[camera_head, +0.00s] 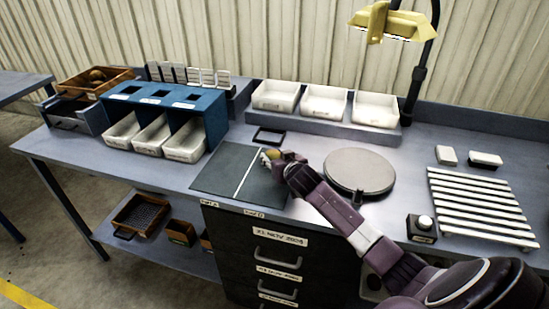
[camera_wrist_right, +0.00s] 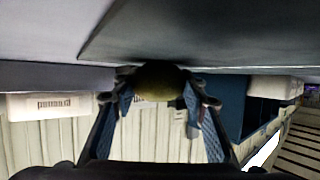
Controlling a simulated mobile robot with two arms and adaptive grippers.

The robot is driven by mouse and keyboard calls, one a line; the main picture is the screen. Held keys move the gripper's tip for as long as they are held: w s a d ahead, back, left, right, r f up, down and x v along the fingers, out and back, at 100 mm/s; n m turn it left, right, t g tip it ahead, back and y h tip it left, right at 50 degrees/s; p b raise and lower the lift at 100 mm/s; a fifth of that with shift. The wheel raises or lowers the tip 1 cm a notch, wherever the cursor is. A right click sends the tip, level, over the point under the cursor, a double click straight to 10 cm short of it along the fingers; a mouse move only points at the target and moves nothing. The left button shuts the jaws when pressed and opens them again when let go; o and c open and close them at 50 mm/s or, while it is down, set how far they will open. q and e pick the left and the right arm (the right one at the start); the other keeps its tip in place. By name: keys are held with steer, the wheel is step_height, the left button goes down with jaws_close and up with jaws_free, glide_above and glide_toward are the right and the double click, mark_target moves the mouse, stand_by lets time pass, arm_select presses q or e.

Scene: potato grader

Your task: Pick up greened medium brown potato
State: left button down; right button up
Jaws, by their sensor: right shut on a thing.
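A greenish-brown potato (camera_wrist_right: 160,80) sits between the two fingertips of my right gripper (camera_wrist_right: 160,98) in the right wrist view, with a finger on each side. My right gripper is shut on it. In the head view, my right gripper (camera_head: 269,157) is over the right part of the dark mat (camera_head: 222,168), and a small yellowish bit of the potato (camera_head: 272,153) shows at its tips. I cannot tell whether the potato touches the mat. My left gripper is not in view.
A round grey turntable (camera_head: 358,171) stands right of the gripper, and a white slatted rack (camera_head: 480,205) lies farther right. A blue stand (camera_head: 205,108) with white bins is at the left. White trays (camera_head: 325,102) stand behind on a raised shelf. A dark frame (camera_head: 268,136) lies behind the mat.

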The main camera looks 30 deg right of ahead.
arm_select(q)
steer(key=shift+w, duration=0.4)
arm_select(e)
steer(key=shift+c, duration=0.5)
